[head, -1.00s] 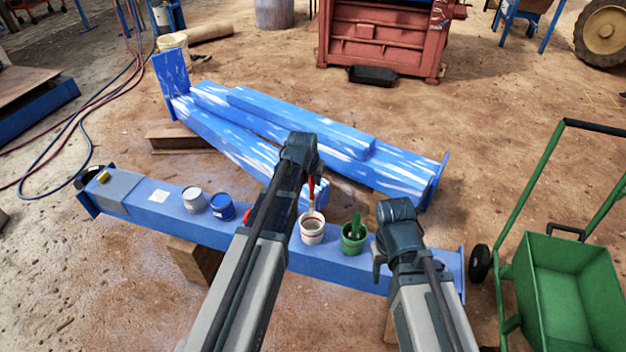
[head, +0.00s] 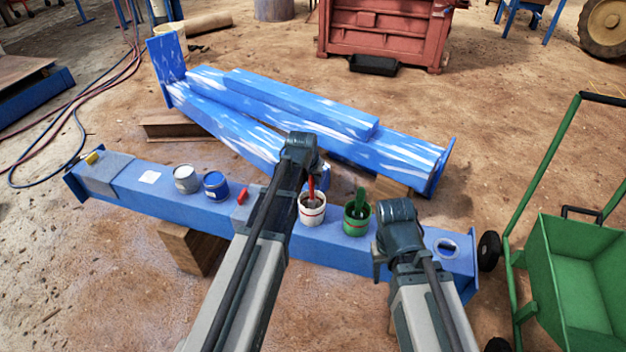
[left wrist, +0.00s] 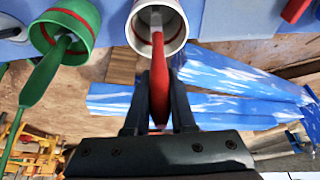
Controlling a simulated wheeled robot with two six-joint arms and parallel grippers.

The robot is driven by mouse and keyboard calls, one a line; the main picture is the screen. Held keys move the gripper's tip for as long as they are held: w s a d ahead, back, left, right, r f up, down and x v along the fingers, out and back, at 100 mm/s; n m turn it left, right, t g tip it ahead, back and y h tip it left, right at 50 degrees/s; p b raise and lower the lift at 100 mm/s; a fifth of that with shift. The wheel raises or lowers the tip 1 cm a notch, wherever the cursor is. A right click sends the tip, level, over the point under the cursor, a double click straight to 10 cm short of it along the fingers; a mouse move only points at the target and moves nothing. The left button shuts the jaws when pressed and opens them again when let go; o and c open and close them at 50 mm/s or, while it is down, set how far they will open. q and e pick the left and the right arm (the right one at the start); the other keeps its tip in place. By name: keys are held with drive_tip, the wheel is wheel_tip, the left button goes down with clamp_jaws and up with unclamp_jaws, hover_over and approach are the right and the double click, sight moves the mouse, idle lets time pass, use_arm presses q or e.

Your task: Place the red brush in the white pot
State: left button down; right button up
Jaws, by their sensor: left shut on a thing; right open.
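The red brush (head: 311,187) is gripped by my left gripper (left wrist: 158,100), whose two fingers are shut on its red handle. In the left wrist view the brush (left wrist: 158,75) points into the mouth of the white pot (left wrist: 178,38), with its pale lower end inside the rim. In the head view the white pot (head: 312,215), with a red band, stands upright on the blue beam right below the brush. Whether the brush touches the pot's bottom is hidden. My right gripper (head: 378,268) is open and empty, low beside the beam; its fingertips are partly hidden.
A green pot (head: 356,222) holding a green brush stands just right of the white pot. A grey can (head: 186,180) and a blue can (head: 216,188) stand further left on the blue beam (head: 130,190). A green cart (head: 580,270) is at the right.

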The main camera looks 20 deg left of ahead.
sight(311, 197)
use_arm(q)
drive_tip(key=shift+f+b, duration=0.35)
drive_tip(key=shift+f, duration=0.4)
use_arm(e)
drive_tip(key=shift+f, duration=0.75)
use_arm(q)
drive_tip(key=c, duration=0.7)
unclamp_jaws()
drive_tip(key=shift+s, duration=0.1)
drive_tip(key=shift+s, duration=2)
drive_tip(key=shift+w, duration=0.1)
use_arm(e)
drive_tip(key=shift+r, duration=0.1)
